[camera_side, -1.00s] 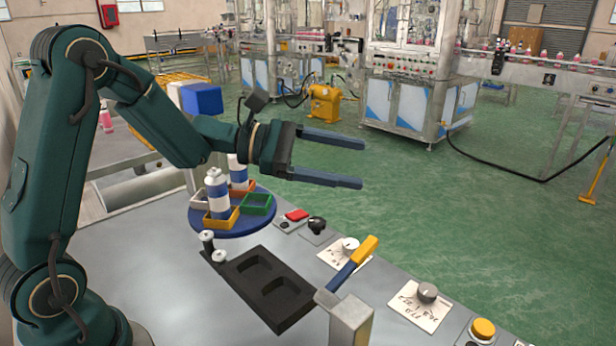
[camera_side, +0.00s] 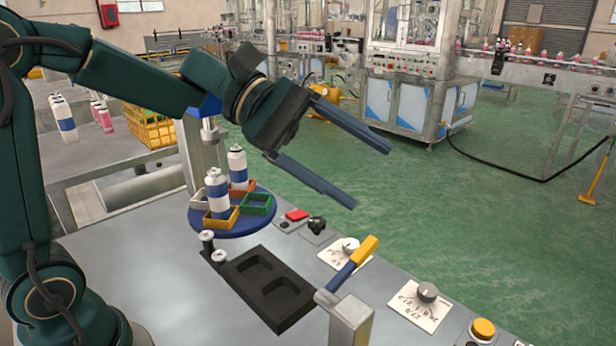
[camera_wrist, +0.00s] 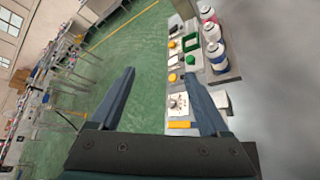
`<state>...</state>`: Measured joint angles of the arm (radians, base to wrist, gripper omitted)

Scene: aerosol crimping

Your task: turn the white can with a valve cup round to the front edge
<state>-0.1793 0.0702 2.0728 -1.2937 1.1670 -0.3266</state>
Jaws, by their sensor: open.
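Two white cans with blue bands stand upright on a round blue turntable (camera_side: 250,227). The front can (camera_side: 217,194) is in a yellow tray (camera_side: 221,221), and the back can (camera_side: 238,168) is by an orange-brown tray. A green tray (camera_side: 257,204) at the right looks empty. Which can bears the valve cup is too small to tell. My gripper (camera_side: 370,177) is open and empty, above and to the right of the turntable, touching nothing. In the wrist view its open fingers (camera_wrist: 159,73) point over the floor, with blue-banded cans (camera_wrist: 218,58) to the right.
A black two-pocket fixture (camera_side: 270,288) lies in front of the turntable. Beside it are a lever with a yellow grip (camera_side: 364,250), a red button (camera_side: 297,215) and dark knobs. Two small silver-topped posts (camera_side: 219,258) stand near the fixture. A blue block is partly behind my arm.

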